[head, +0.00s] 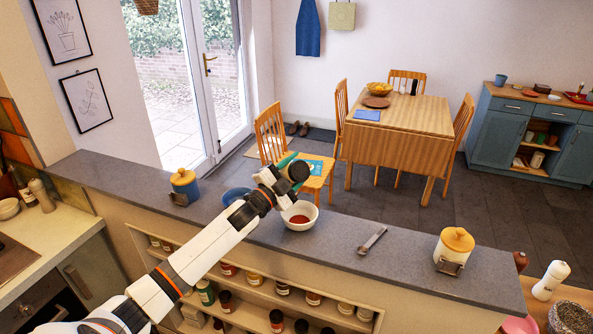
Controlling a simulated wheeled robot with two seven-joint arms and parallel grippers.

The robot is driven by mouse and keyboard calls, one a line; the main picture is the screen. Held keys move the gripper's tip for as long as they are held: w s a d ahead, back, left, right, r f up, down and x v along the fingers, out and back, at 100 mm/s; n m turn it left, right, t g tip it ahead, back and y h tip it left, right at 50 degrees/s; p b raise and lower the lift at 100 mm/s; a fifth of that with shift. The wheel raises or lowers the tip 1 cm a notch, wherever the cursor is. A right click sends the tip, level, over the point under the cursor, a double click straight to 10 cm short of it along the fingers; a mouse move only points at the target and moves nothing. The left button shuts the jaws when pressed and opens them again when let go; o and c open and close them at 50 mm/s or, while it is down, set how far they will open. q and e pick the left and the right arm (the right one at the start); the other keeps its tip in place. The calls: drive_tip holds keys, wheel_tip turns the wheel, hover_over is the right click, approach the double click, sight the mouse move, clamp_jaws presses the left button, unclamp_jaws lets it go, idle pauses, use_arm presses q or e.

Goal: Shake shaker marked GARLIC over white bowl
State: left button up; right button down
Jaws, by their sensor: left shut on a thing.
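The white bowl (288,222) stands on the grey counter ledge with something red inside. My left gripper (287,174) is above the bowl, slightly to its left in the picture. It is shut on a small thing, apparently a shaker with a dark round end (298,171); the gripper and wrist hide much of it. No GARLIC marking can be read from here. Several jars with dark, red and yellow parts stand on the shelves under the ledge, too small to read. My right gripper is not in view.
A dining table (398,140) stands beyond.

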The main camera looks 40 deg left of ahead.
use_arm(q)
drive_tip(key=shift+w+f, duration=0.1)
drive_tip(key=shift+w, duration=0.2)
drive_tip(key=s+m+b, duration=0.1)
drive_tip(key=b, duration=0.1)
drive_tip(key=m+h+b, duration=0.1)
drive_tip(key=m+b, duration=0.1)
drive_tip(key=shift+s+a+f, duration=0.2)
drive_tip(key=shift+s, duration=0.2)
drive_tip(key=m+b, duration=0.1)
drive_tip(key=f+m+h+b, duration=0.1)
drive_tip(key=m, duration=0.1)
drive_tip(key=w+m+h+b, duration=0.1)
drive_tip(key=m+b, duration=0.1)
drive_tip(key=shift+f, duration=0.4)
drive_tip(key=m+b, duration=0.1)
drive_tip(key=m+h, duration=0.1)
drive_tip(key=m, duration=0.1)
drive_tip(key=m+b, duration=0.1)
drive_tip(key=shift+s+d+r+m+g+h+b, duration=0.15)
drive_tip(key=shift+s+m+g+h+b, duration=0.15)
drive_tip(key=shift+m+g+h, duration=0.1)
drive_tip(key=m, duration=0.1)
drive_tip(key=m+b, duration=0.1)
drive_tip(key=m, duration=0.1)
drive_tip(key=shift+w+d+g+h, duration=0.15)
drive_tip(key=shift+g+h, duration=0.15)
drive_tip(key=shift+h, duration=0.1)
drive_tip(key=shift+r+m, duration=0.1)
drive_tip(key=shift+m, duration=0.2)
